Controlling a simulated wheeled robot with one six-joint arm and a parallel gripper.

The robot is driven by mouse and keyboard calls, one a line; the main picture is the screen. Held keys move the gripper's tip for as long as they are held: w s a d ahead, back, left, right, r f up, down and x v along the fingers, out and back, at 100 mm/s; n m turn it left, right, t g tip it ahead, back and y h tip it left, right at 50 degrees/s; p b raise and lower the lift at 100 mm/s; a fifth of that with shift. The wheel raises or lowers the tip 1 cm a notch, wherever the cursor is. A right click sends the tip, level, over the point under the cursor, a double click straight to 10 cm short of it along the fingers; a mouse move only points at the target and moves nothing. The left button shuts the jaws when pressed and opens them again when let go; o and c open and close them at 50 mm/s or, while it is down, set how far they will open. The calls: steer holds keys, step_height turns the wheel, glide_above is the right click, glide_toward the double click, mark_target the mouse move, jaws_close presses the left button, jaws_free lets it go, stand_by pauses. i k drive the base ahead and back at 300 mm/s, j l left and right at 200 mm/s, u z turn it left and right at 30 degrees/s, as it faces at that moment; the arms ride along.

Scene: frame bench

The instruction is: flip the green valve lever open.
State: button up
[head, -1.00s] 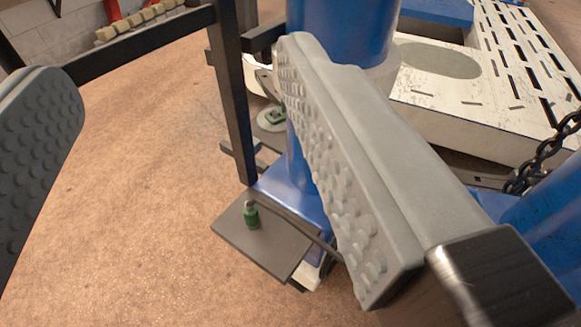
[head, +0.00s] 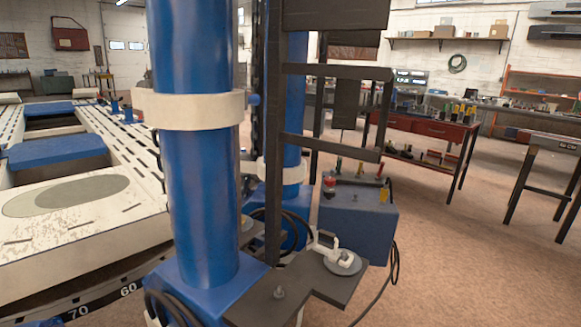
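No green valve lever can be made out for certain now. A blue box (head: 357,226) stands right of the blue columns, with small red, yellow and possibly greenish handles around its top; they are too small to tell apart. A dark plate (head: 315,290) at the foot of the columns bears a small grey fitting (head: 279,293) and a white bent pipe fitting (head: 322,246) by a round grey disc (head: 343,263). My gripper is out of view.
A thick blue column (head: 193,150) with a white collar (head: 190,108) stands close in front. A black frame (head: 274,140) rises beside it. A slotted white bench (head: 90,221) is at left. The brown floor (head: 460,260) at right is clear; a red workbench (head: 425,127) stands behind.

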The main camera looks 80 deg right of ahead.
mark_target(339, 172)
steer(key=l+z, duration=0.1)
steer(key=z, duration=1.3)
steer(key=i+l, duration=0.1)
steer(key=l, duration=0.35)
steer(key=i+l+z, duration=0.1)
steer(key=l, duration=0.3)
steer(key=i+l, duration=0.15)
steer(key=l, duration=0.3)
steer(key=i+l+z, duration=0.1)
steer(key=l, duration=0.3)
steer(key=i+l, duration=0.15)
steer(key=l, duration=0.3)
steer(key=i+l, duration=0.1)
steer(key=l, duration=0.25)
steer(key=i+l, duration=0.15)
steer(key=l, duration=0.2)
steer(key=i+l, duration=0.1)
steer(key=l, duration=0.25)
steer(key=i+l, duration=0.15)
steer(key=l, duration=0.15)
steer(key=i+l, duration=0.1)
steer(key=l, duration=0.25)
steer(key=z, duration=0.05)
